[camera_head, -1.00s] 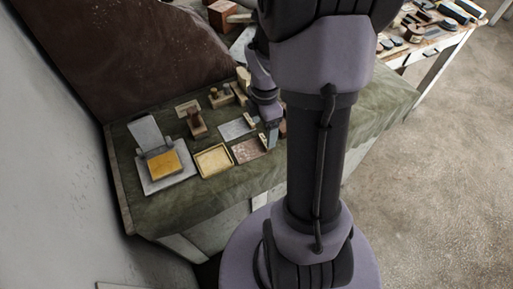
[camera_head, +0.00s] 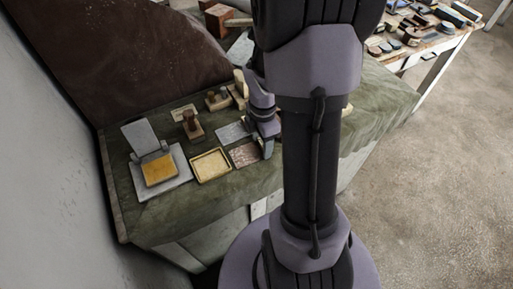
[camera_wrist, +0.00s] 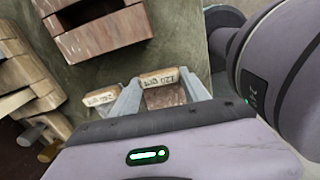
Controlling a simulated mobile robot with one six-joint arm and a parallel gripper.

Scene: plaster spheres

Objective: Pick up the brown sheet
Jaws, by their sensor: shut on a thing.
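The brown sheet (camera_head: 243,154) is a small mottled reddish-brown rectangle lying on the green cloth of the bench. My gripper (camera_head: 267,150) is down at its right edge in the head view. In the wrist view, my gripper (camera_wrist: 160,92) has a brown surface, apparently the sheet (camera_wrist: 165,97), between its two grey fingers. The jaws are shut on it. Two tan blocks with dark lettering, the left one (camera_wrist: 99,97) and the right one (camera_wrist: 162,78), show at the fingers. The grip itself is partly hidden.
A yellow-rimmed tray (camera_head: 211,165) lies left of the sheet, and a grey sheet (camera_head: 232,132) lies behind it. A yellow block (camera_head: 159,170) sits on a grey plate further left. Wooden stamps (camera_head: 193,126) stand behind. Bare cloth lies in front.

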